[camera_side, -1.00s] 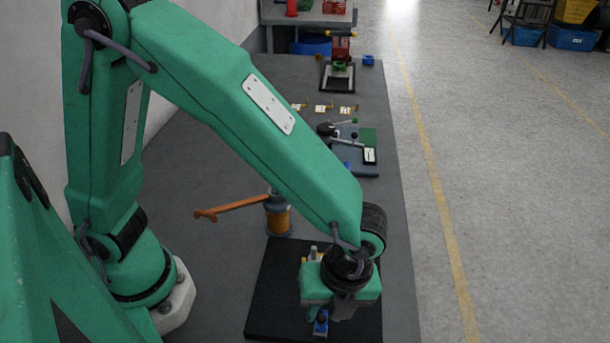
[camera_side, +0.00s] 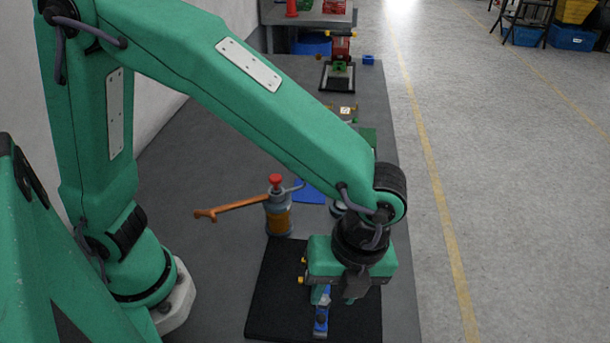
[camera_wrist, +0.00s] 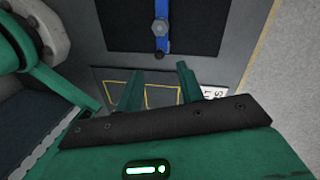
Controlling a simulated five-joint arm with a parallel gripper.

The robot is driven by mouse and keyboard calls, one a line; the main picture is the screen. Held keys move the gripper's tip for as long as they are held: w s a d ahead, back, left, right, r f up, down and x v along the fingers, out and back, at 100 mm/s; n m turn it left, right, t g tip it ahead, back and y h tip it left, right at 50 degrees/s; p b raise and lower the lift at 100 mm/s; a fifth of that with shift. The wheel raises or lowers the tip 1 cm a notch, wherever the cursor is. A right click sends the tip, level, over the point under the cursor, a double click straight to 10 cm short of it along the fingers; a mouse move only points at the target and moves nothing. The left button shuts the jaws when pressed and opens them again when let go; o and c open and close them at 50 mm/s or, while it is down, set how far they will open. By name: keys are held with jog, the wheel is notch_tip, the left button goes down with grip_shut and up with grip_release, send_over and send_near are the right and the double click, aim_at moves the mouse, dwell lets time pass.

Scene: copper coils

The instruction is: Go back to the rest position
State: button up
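My gripper (camera_side: 338,298) hangs from my arm at the right part of the dark mat in the side view, above a blue clamp-like piece (camera_side: 321,318). In the wrist view the two green fingers of my gripper (camera_wrist: 158,63) are spread apart with nothing between them. The blue piece (camera_wrist: 161,38), with a grey bolt on it, lies on the black mat (camera_wrist: 115,25) beyond the fingertips. In the side view the mat (camera_side: 275,300) is partly hidden by my gripper.
A cylinder (camera_side: 278,220) with a red knob and an orange lever stands left of my wrist. My forearm hides much of the bench behind. A red-and-black press (camera_side: 338,70) stands far back. Yellow-outlined squares (camera_wrist: 163,96) show below the fingers.

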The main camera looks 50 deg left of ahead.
jog(key=shift+w+d+r, duration=0.1)
jog(key=shift+r, duration=0.7)
jog(key=w+a+r+n+t+h, duration=0.1)
jog(key=w+a+r+n, duration=0.1)
jog(key=a+r+n, duration=0.35)
jog(key=w+a+r+n+t+h, duration=0.1)
jog(key=a+r+n+t, duration=0.1)
jog(key=a+n, duration=0.55)
jog(key=s+a+r+n+t, duration=0.1)
jog(key=s+a+n+t, duration=0.1)
jog(key=a+n, duration=0.3)
jog(key=s+a+r+n+t, duration=0.1)
jog(key=s+a+n+t, duration=0.1)
jog(key=a+n, duration=0.4)
jog(key=a, duration=0.2)
jog(key=shift+a+r+n, duration=0.3)
jog(key=shift+a, duration=0.1)
